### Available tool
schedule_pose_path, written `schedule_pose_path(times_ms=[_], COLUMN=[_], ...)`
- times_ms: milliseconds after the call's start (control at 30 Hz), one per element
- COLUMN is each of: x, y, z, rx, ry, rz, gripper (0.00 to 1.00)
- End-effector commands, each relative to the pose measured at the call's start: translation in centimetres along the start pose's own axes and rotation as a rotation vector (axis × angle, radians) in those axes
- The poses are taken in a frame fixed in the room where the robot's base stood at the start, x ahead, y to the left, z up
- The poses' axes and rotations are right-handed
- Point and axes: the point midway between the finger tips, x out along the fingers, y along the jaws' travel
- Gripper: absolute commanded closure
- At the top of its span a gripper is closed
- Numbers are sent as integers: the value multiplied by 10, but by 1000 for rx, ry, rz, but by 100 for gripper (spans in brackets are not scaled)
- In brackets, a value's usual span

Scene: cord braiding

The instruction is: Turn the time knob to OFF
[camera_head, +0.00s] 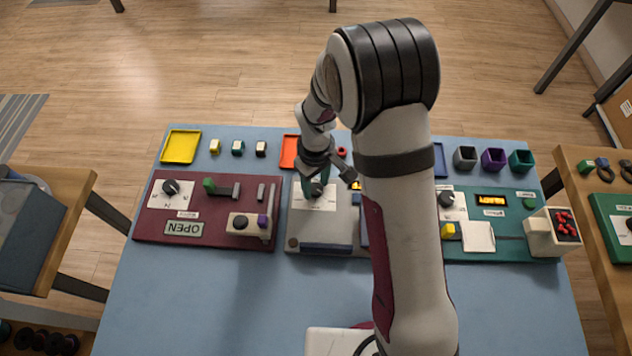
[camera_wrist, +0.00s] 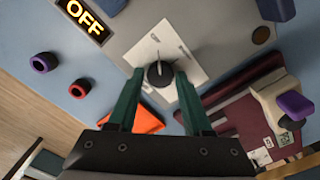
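A dark round knob (camera_wrist: 160,73) with a light pointer line sits on a white label plate (camera_wrist: 178,50) on the grey panel; the label's print is too small to read. The knob also shows in the head view (camera_head: 317,190), partly covered by my gripper. My gripper (camera_wrist: 159,76) is open, with its green fingers on either side of the knob, and a small gap seems to show on each side. Whether the fingertips touch the knob I cannot tell. A display (camera_wrist: 84,18) on the same panel reads OFF in orange letters. My gripper (camera_head: 315,184) points down at the panel in the head view.
A maroon panel (camera_head: 205,238) with its own knob (camera_head: 170,187) stands left, a teal panel (camera_head: 510,248) with another knob (camera_head: 446,199) right. An orange tray (camera_wrist: 146,121) and small rings lie behind the grey panel. The blue table's front is mostly clear.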

Motion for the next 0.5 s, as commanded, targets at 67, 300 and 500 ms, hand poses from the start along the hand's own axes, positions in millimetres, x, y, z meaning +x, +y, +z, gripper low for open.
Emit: schedule_pose_path(times_ms=[67, 300, 500], x=[0, 0, -13], y=[0, 0, 0], z=[0, 1, 0], rx=[0, 1, 2], ry=[-1, -2, 1], rz=[0, -1, 0], gripper=[33, 28, 28])
